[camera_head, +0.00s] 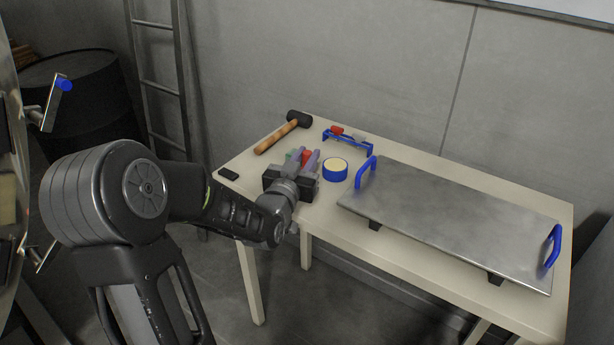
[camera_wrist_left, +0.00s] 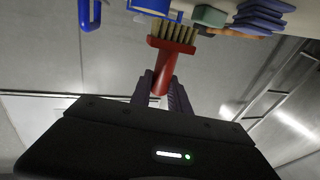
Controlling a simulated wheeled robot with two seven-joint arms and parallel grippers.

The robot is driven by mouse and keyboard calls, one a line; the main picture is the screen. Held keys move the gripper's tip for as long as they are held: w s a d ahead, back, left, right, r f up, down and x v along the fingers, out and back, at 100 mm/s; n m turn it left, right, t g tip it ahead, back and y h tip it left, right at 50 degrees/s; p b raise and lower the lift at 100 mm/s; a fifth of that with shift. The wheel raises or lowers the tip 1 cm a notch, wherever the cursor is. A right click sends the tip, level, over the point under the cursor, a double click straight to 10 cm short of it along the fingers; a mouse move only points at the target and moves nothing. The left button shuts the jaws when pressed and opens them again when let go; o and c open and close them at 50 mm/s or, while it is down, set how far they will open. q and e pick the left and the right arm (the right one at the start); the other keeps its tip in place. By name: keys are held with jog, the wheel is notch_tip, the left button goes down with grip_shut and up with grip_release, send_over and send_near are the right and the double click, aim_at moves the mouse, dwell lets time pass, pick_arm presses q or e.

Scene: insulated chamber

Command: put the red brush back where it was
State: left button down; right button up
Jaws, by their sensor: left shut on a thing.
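The red brush (camera_wrist_left: 170,47) is held in my left gripper (camera_wrist_left: 162,84), whose fingers are shut around its handle. In the left wrist view its pale bristles point to the top of the picture, toward the table things. In the head view my left gripper (camera_head: 305,160) is over the left part of the table, with a bit of the red brush (camera_head: 308,156) showing between the fingers. A blue rack (camera_head: 350,146) stands behind it near the back edge, with a red piece (camera_head: 337,130) and a grey piece (camera_head: 359,137) on it. My right gripper is not in view.
A blue tape roll (camera_head: 335,170) lies just right of the gripper. A mallet (camera_head: 284,132) lies behind left, a small black object (camera_head: 229,173) at the left edge. A metal plate (camera_head: 450,215) with blue handles fills the right. The wrist view shows a green block (camera_wrist_left: 209,15) and blue stack (camera_wrist_left: 260,16).

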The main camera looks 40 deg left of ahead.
pick_arm(q)
jog(key=shift+f, duration=0.25)
notch_tip(320, 180, down, 4)
jog(key=shift+f, duration=0.15)
dwell(0.3)
jog(key=shift+f, duration=0.1)
jog(key=c, duration=1.2)
grip_release()
jog(key=shift+c, duration=0.2)
